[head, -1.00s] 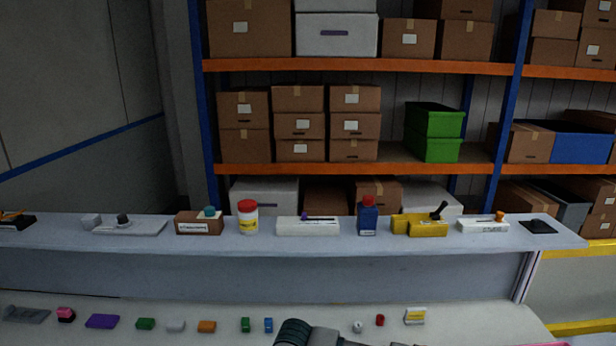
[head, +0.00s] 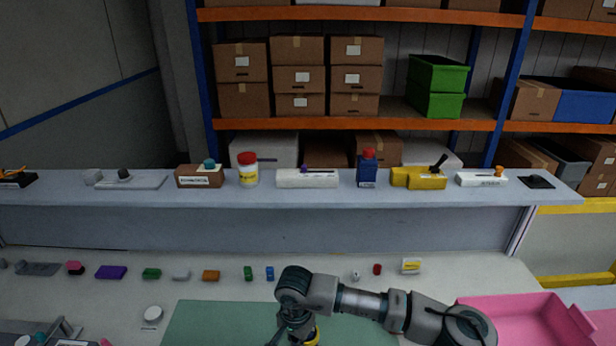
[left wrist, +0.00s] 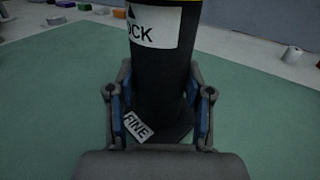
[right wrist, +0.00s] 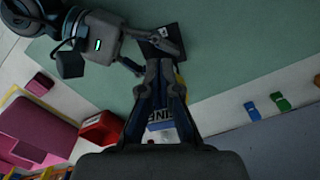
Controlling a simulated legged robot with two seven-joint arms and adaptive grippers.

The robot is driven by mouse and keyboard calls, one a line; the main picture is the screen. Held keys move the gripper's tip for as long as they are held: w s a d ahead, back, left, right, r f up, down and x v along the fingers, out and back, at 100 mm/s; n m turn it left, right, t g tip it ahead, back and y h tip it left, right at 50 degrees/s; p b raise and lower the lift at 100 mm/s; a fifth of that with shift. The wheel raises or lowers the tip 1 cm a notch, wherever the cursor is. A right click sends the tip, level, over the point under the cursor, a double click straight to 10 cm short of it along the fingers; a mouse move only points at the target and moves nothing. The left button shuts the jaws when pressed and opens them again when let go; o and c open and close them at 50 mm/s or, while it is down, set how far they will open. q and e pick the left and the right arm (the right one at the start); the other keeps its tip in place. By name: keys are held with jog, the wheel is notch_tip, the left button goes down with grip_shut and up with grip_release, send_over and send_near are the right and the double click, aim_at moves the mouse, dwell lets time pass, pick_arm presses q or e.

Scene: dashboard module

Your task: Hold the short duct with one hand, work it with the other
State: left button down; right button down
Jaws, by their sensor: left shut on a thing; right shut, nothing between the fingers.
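The short duct (left wrist: 158,75) is a dark upright cylinder with a white lettered label, a yellow edge above it and a flat foot marked FINE. My left gripper (left wrist: 160,95) is shut around the duct, one finger on each side, over the green mat. In the head view a yellow band (head: 313,338) shows under my right wrist at the bottom edge; the rest of the duct is hidden there. My right gripper (right wrist: 160,68) is shut and empty, its tips close to a dark labelled piece and a bit of yellow. Whether it touches the duct I cannot tell.
The green mat (head: 210,320) lies on the table, with a pink tray (head: 525,320) to its right. Several small coloured items line the table's back, including a red one (head: 377,269). A raised ledge (head: 290,190) behind carries bottles and boxes.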

notch_tip(320, 180, up, 5)
jog(key=shift+r, duration=0.1)
dwell(0.4)
pick_arm(q)
jog(key=shift+c, duration=1.9)
grip_release()
